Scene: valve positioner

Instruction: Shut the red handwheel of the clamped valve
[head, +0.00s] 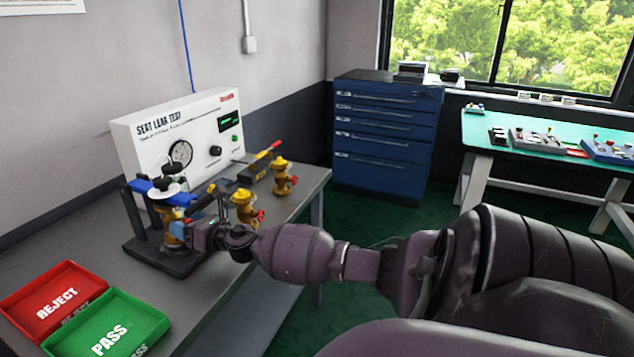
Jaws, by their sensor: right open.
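The clamped valve (170,217) is a yellow body standing in a dark fixture (150,255) with a blue clamp bar, in front of the seat leak test panel. My right gripper (197,236) comes in from the right and is right at the clamped valve, with its jaws open. The gripper covers most of the valve's right side. The red handwheel of this valve cannot be made out clearly behind the gripper, and contact cannot be told. My left gripper is out of view.
Two loose yellow valves with red handwheels, a nearer one (245,207) and a farther one (283,178), stand on the bench close to my right arm. The test panel (185,140) stands behind. A red reject tray (50,300) and green pass tray (112,325) lie at front left.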

